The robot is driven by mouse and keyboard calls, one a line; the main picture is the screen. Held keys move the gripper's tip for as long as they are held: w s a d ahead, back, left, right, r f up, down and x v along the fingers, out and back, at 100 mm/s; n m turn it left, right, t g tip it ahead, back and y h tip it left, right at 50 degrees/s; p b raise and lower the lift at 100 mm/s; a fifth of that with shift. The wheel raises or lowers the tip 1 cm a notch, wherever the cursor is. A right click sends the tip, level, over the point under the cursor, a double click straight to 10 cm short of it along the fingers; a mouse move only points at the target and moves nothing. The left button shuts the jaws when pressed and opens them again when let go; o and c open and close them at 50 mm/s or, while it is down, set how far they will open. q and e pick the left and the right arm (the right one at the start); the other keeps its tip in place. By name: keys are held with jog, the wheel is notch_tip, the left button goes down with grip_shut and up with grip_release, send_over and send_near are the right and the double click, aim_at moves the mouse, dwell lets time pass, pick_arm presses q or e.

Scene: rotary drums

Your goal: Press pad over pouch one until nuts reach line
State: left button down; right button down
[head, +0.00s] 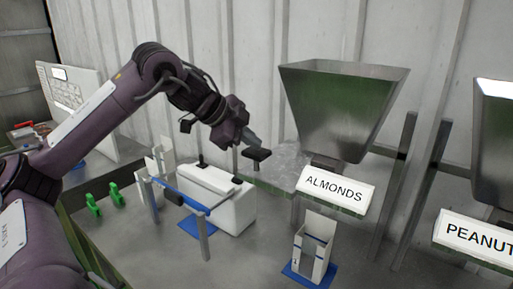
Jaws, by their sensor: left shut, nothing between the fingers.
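My left gripper (253,141) is shut and empty, reaching in from the left. Its fingertips are at or just above a small dark pad (257,155); I cannot tell if they touch. The pad is left of the grey metal hopper (340,110) labelled ALMONDS (335,190). An open white pouch (312,252) with a blue line stands upright on a blue mat (301,277) below that label. Its contents are not visible. Another white pouch-like item (162,158) stands at the left. My right gripper is not in view.
A white box-shaped machine (228,205) with a blue rail (180,193) stands on the metal table (150,250). Green pieces (93,205) lie left. A second hopper (496,140), its sign (475,237) partly cut off, is at right. Dark posts (405,150) stand between hoppers.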

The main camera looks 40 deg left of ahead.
aim_at(252, 151)
pick_arm(q)
jog(key=shift+f+b, duration=0.75)
jog(key=shift+f, duration=0.2)
dwell(0.5)
jog(key=shift+r, duration=0.1)
jog(key=shift+r+p, duration=2)
jog(key=shift+p, duration=0.15)
notch_tip(252, 151, up, 5)
jog(key=p, duration=0.5)
